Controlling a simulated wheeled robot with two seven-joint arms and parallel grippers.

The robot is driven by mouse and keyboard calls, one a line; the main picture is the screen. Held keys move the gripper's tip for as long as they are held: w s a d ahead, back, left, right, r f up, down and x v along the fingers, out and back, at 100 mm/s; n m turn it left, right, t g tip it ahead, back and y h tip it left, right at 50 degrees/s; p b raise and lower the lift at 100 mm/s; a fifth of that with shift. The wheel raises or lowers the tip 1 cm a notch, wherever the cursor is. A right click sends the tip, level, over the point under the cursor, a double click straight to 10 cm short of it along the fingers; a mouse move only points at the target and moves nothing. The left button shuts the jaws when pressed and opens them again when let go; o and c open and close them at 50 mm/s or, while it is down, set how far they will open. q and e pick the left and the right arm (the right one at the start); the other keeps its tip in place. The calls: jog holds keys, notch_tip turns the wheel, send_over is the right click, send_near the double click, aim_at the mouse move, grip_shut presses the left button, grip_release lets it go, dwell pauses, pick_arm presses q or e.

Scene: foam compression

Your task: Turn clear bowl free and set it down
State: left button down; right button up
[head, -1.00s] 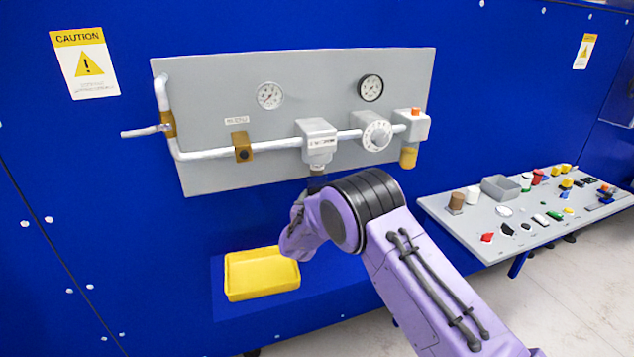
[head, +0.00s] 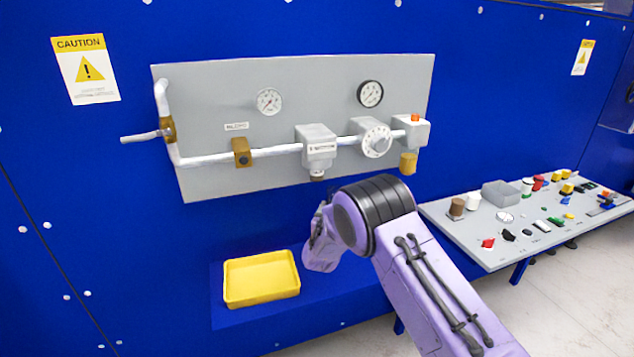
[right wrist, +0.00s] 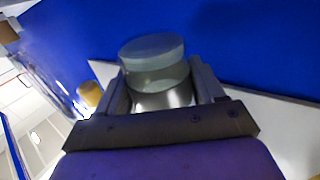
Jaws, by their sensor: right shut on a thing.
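The clear bowl (right wrist: 154,68) is a short see-through cup in the right wrist view, between the two fingers of my right gripper (right wrist: 161,88), which is shut on it. In the head view my purple right wrist (head: 325,243) is below the grey filter housing (head: 318,150), and the bowl and fingers are hidden behind it. The housing's dark lower end (head: 317,177) shows bare, with blue wall between it and my wrist. My left gripper is not in view.
An empty yellow tray (head: 262,278) sits on a blue ledge, left of and below my wrist. A grey side table (head: 470,235) at the right carries several small parts and a grey box. The pipe panel (head: 215,95) is above.

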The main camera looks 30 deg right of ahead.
jog(key=s+d, duration=0.3)
jog(key=d, duration=0.4)
jog(key=s+d, duration=0.4)
jog(key=d, duration=0.3)
jog(key=shift+s+d+p, duration=0.2)
jog(key=shift+d+p, duration=0.05)
jog(key=shift+p, duration=0.15)
